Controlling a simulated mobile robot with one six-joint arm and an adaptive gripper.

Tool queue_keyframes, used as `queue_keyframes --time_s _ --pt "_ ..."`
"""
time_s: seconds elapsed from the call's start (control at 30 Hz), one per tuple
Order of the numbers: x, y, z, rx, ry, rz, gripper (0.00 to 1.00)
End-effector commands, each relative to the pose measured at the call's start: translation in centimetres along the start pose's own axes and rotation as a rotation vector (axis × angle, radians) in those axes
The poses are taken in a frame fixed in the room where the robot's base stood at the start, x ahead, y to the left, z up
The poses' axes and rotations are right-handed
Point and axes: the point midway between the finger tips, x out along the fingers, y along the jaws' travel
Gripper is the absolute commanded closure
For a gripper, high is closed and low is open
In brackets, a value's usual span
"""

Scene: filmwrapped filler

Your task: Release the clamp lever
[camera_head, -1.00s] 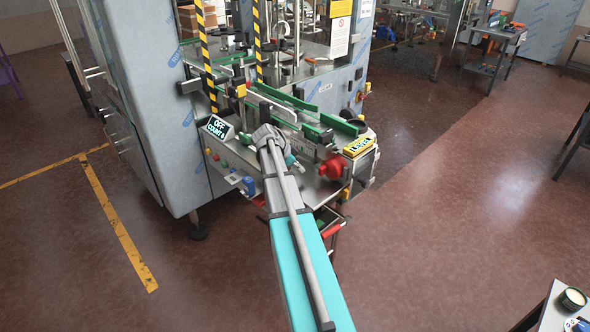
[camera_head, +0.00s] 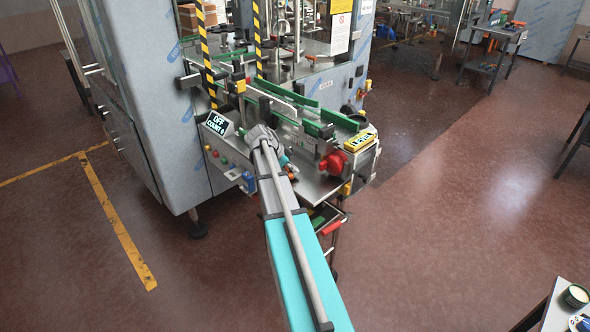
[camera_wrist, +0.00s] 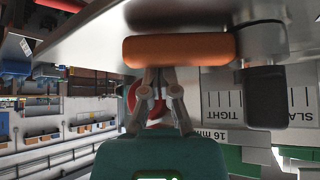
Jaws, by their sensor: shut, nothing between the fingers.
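The clamp lever, an orange rounded bar (camera_wrist: 180,50), runs across the upper middle of the wrist view. Its right end meets a grey hub with a black block (camera_wrist: 265,95) below it. A pale scale plate (camera_wrist: 222,97) behind the block reads TIGHT, 16 mm and part of SLACK; the block lies between the two words in this view. My gripper (camera_wrist: 158,78) is shut and empty, its tips right at the bar's edge; I cannot tell whether they touch it. In the head view, my gripper (camera_head: 284,161) is over the machine's front shelf, with a small orange part (camera_head: 291,176) beside it.
A red knob (camera_head: 333,162) and a yellow display (camera_head: 360,141) stand right of my gripper. An OFF / COUNT display (camera_head: 217,123) stands to its left. Green-edged conveyor rails (camera_head: 310,120) lie behind.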

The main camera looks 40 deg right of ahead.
Motion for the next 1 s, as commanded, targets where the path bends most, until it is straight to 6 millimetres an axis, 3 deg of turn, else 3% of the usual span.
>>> queue_keyframes --time_s 0.67,1.0 --pt "-0.5 0.1 0.7 0.0 -0.001 0.0 1.0" --pt "-1.6 0.1 2.0 -0.001 -0.001 0.0 1.0"
